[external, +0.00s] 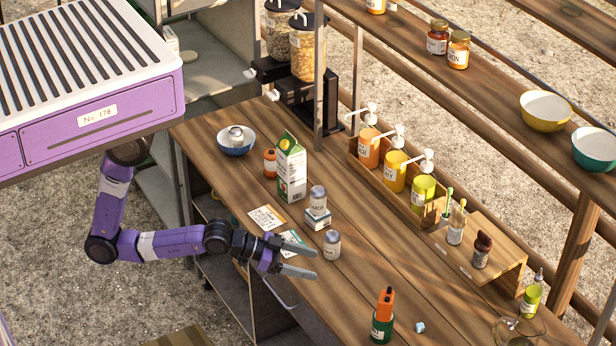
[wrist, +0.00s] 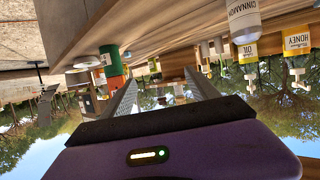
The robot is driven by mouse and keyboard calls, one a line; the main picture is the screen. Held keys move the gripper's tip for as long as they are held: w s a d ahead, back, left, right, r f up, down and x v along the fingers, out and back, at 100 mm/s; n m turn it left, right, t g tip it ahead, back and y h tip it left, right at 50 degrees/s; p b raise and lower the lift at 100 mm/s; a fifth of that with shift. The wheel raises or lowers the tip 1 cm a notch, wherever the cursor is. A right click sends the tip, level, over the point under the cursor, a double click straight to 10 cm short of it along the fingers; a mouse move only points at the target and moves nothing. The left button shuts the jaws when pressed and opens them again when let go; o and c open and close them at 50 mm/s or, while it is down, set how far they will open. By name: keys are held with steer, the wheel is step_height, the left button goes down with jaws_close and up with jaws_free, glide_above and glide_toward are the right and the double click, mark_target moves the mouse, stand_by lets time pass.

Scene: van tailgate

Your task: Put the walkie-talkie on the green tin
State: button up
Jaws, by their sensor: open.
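The orange walkie-talkie (external: 387,301) stands roughly upright at the green tin (external: 381,329), near the front edge of the wooden counter. Its lower end meets the tin's top; I cannot tell whether it rests on the top or sits down inside. In the wrist view, which is upside down, the green tin (wrist: 110,54) shows with the orange walkie-talkie (wrist: 114,70) against it. My gripper (external: 316,261) is open and empty, apart from both, up and to the left of them in the external view. Its two fingers (wrist: 160,77) are spread in the wrist view.
A grey-lidded jar (external: 332,243) stands close to my gripper, with another jar on a small box (external: 317,213) behind. A carton (external: 291,170), cards (external: 267,217) and a bowl (external: 235,140) lie left. A small blue piece (external: 420,327) is right of the tin.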

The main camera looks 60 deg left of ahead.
steer(key=s+a+r+n+t+y, duration=0.1)
steer(key=s+a+r+n+y, duration=0.1)
steer(key=s+a, duration=0.7)
steer(key=s+a+r+n+t+y, duration=0.2)
steer(key=s+a, duration=0.8)
steer(key=a, duration=0.6)
steer(key=r+n+y, duration=0.1)
steer(key=n+y, duration=0.1)
steer(key=y, duration=0.1)
steer(key=shift+y, duration=0.3)
